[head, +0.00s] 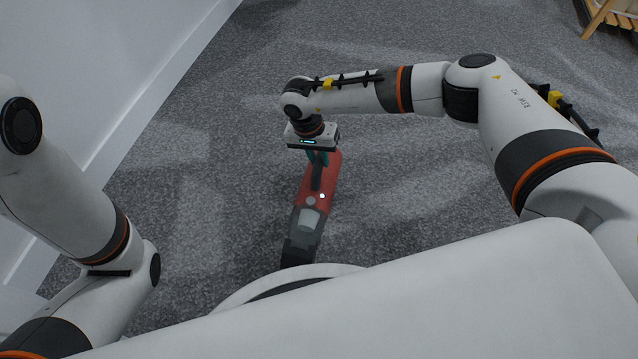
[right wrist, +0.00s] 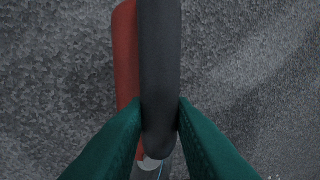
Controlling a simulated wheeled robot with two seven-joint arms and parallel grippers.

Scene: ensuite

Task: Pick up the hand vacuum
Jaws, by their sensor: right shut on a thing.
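The hand vacuum (head: 311,205) is red with a grey and black nozzle end, in the middle of the head view over the grey carpet. Its black handle (right wrist: 159,75) runs down the middle of the right wrist view, with the red body (right wrist: 125,60) beside and beneath it. My right gripper (head: 317,160) comes down on the vacuum from above. Its two green fingers (right wrist: 160,118) are shut on the handle, one on each side. I cannot tell whether the vacuum touches the floor. My left arm is at the left of the head view; its gripper is not visible.
Grey carpet (head: 420,165) lies open around the vacuum. A white wall with a baseboard (head: 150,110) runs along the left. A wooden piece of furniture (head: 600,18) stands at the far top right. My white base is close below the vacuum.

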